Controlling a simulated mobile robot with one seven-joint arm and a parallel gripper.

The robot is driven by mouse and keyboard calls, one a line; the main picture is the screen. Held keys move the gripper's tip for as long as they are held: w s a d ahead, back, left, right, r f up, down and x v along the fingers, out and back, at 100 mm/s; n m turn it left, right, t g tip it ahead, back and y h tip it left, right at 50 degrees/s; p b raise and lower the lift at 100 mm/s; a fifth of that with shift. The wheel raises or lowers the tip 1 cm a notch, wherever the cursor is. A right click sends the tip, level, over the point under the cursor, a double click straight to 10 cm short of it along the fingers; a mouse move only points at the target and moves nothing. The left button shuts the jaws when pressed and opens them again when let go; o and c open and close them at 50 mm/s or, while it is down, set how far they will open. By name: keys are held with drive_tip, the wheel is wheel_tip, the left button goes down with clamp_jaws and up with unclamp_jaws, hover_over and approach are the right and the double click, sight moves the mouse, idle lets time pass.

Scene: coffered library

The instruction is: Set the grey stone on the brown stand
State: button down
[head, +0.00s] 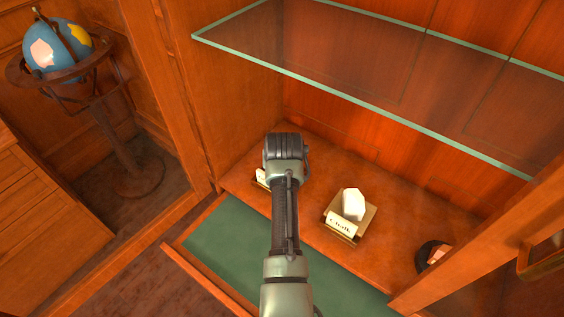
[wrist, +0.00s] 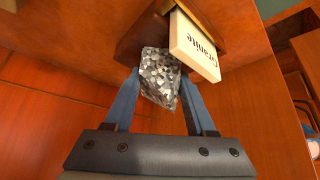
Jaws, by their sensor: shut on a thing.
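The grey stone (wrist: 160,82), speckled black and white, is between the two blue-grey fingers of my gripper (wrist: 159,76) in the wrist view. The gripper is shut on it. The brown stand (wrist: 143,36) is right beyond the stone, with a cream label card reading "Granite" (wrist: 196,47) on its front. The stone overlaps the stand's edge in the picture; I cannot tell whether they touch. In the head view my arm hides the stone, the fingers and most of the stand; a cream bit (head: 261,177) shows left of the arm.
A stand labelled "Chalk" (head: 341,226) with a white stone (head: 353,204) is to the right. A dark round stand with a pinkish stone (head: 439,254) is farther right. A glass shelf (head: 400,119) hangs above. A green-lined drawer (head: 222,243) is open in front. A globe (head: 57,46) stands left.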

drive_tip(key=shift+c, duration=0.8)
unclamp_jaws()
drive_tip(key=p+v, duration=0.1)
drive_tip(key=v, duration=1.2)
